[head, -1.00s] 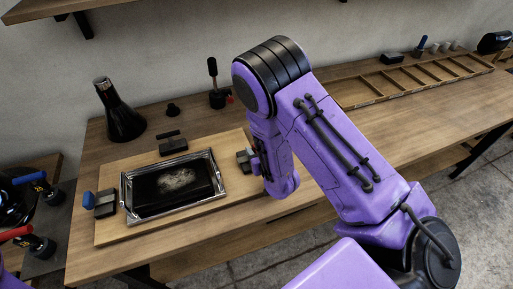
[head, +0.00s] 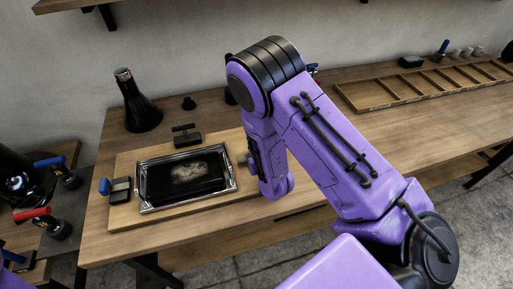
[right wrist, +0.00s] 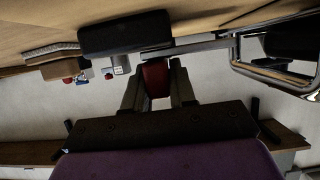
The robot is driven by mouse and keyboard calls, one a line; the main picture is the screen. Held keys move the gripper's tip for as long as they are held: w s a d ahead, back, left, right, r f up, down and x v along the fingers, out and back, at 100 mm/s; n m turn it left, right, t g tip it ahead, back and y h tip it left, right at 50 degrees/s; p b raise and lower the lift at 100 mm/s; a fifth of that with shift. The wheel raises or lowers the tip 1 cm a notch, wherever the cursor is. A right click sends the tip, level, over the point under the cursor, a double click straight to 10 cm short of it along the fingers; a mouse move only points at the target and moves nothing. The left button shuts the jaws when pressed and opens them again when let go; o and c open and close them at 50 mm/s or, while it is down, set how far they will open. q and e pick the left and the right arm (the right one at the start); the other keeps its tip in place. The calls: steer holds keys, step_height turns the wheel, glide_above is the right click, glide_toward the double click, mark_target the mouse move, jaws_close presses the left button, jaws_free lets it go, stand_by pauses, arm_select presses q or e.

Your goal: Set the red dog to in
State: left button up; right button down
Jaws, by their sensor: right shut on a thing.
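In the right wrist view my right gripper (right wrist: 155,88) is shut on a small red part (right wrist: 154,75), which I take to be the red dog's handle. It sits by a dark block (right wrist: 125,33) and a grey bar on the wooden board. In the head view my purple right forearm hides the gripper and the red part. A bit of a grey dog (head: 243,160) shows between the forearm and the metal tray (head: 232,181). A blue-handled dog (head: 118,188) is at the tray's left, a dark dog (head: 187,138) behind it.
The tray lies on a pale board (head: 122,219) on the wooden bench. A black flask (head: 138,105) stands behind it. A long divided wooden rack (head: 420,85) lies at the back right. Red- and blue-handled tools (head: 45,222) stand at the left. The right bench front is clear.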

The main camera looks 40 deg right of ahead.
steer(key=shift+a, duration=0.1)
steer(key=c, duration=1.1)
jaws_free()
steer(key=shift+o, duration=0.5)
steer(key=shift+w+a, duration=0.15)
steer(key=shift+a, duration=0.1)
steer(key=shift+d, duration=0.1)
steer(key=b+v, duration=0.2)
steer(key=v, duration=0.5)
steer(key=shift+f, duration=0.1)
steer(key=p+v, duration=0.2)
steer(key=v, duration=0.1)
steer(key=shift+r+p, duration=0.4)
steer(key=shift+s+f, duration=0.2)
steer(key=shift+s, duration=0.05)
